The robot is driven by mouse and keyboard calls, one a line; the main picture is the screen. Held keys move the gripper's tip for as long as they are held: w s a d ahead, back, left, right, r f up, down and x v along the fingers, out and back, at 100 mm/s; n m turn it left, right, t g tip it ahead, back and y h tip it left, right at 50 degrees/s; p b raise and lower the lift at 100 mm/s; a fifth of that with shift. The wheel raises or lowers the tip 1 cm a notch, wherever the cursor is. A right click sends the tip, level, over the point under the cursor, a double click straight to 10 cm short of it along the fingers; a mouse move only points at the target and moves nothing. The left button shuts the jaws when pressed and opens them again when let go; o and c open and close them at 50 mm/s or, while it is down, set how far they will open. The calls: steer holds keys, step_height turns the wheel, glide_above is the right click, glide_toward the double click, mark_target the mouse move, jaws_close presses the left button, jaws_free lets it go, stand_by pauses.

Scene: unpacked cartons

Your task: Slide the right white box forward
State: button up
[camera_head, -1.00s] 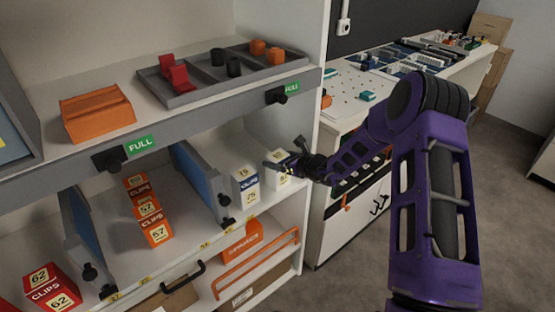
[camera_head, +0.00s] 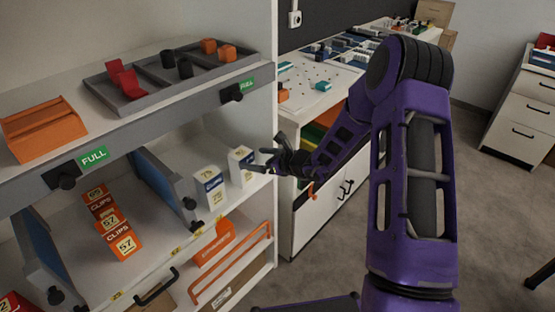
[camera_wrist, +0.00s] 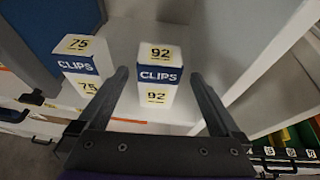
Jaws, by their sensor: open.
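The right white box (camera_head: 241,166), with a blue CLIPS band and the number 92 in the wrist view (camera_wrist: 158,95), stands upright on the middle shelf near its right wall. The left white box (camera_head: 209,187), numbered 75, stands beside it to the left and also shows in the wrist view (camera_wrist: 82,68). My gripper (camera_head: 262,161) is open and empty, at the front right of the right box. In the wrist view the right box appears between my two fingers, with gaps on both sides. I cannot tell whether the fingertips reach past its front face.
The upper shelf edge (camera_head: 150,135) overhangs the boxes. A white drawer cabinet (camera_head: 318,215) stands to the right; open floor lies in front.

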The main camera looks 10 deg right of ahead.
steer(key=v, duration=1)
steer(key=shift+p, duration=0.35)
